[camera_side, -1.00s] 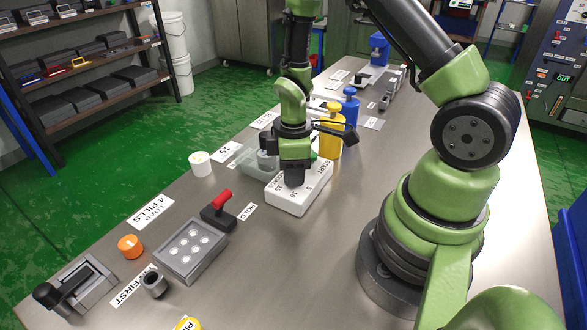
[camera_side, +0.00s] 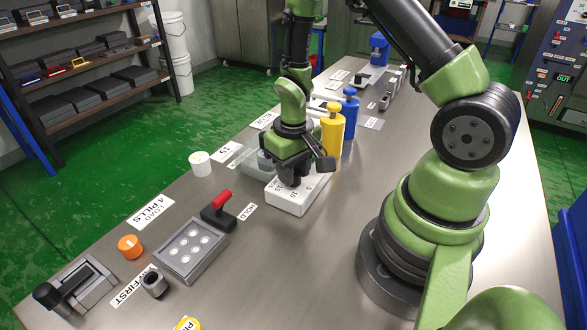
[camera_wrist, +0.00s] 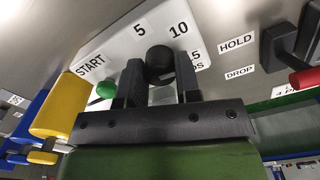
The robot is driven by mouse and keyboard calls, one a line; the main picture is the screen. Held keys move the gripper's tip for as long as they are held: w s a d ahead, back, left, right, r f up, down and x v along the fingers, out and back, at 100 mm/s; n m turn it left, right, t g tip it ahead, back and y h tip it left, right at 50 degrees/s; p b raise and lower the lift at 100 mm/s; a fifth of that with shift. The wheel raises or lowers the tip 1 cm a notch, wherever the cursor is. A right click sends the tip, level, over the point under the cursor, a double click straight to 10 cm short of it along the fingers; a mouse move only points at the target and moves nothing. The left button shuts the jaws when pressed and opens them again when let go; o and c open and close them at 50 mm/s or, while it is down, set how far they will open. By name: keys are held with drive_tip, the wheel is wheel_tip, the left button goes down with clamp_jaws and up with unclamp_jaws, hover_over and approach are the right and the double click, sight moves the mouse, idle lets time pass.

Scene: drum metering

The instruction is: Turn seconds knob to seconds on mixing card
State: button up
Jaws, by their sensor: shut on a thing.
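The white timer box (camera_side: 300,198) sits on the bench under my gripper. In the wrist view its white face (camera_wrist: 128,42) shows START, 5, 10 and a partly covered 15, with a green button (camera_wrist: 107,89). The round black seconds knob (camera_wrist: 160,60) is between my gripper's fingers (camera_wrist: 159,78), which are shut on it. In the side view my gripper (camera_side: 292,178) hides the knob. I cannot tell which number the knob points to. A white card reading 15 (camera_side: 228,151) lies behind the box; I cannot tell if it is the mixing card.
A yellow bottle (camera_side: 331,135) and a blue bottle (camera_side: 350,115) stand close behind the box. A clear tray (camera_side: 245,155) is beside it. A red-handled lever (camera_side: 219,209) and a pill plate (camera_side: 190,249) are at the front left. The bench front right of the box is clear.

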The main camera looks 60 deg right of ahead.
drive_tip(key=m, duration=0.4)
drive_tip(key=shift+m, duration=0.4)
idle(0.4)
drive_tip(key=o, duration=0.9)
drive_tip(key=shift+r, duration=0.1)
wheel_tip(320, 180, up, 9)
drive_tip(key=shift+r, duration=0.4)
